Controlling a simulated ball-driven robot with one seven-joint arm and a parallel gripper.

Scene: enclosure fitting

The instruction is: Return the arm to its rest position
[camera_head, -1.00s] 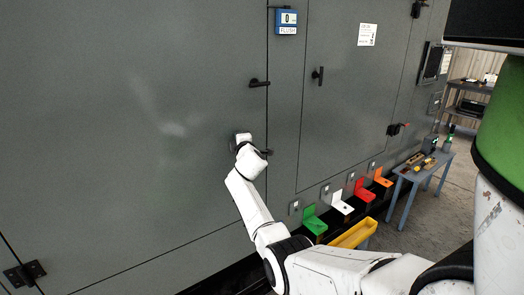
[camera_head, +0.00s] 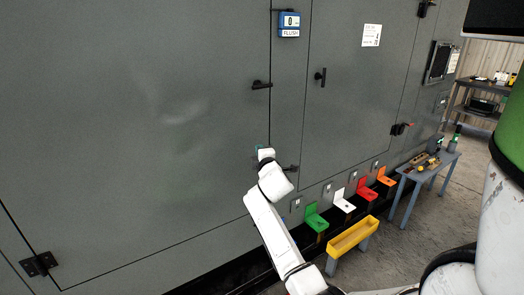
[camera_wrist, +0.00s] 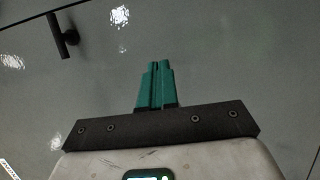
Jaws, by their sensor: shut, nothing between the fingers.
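My white arm reaches up from the bottom of the head view toward the grey enclosure (camera_head: 150,130). The enclosure's grey surface (camera_wrist: 230,60) fills the wrist view, with a dark handle (camera_wrist: 62,35) at the upper left, apart from the fingers.
Green (camera_head: 315,218), white (camera_head: 342,200), red (camera_head: 367,188) and orange (camera_head: 385,176) brackets line the enclosure's base. A yellow tray (camera_head: 353,237) stands in front of them. A blue-grey table (camera_head: 425,172) with items stands at the right. Open floor lies between.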

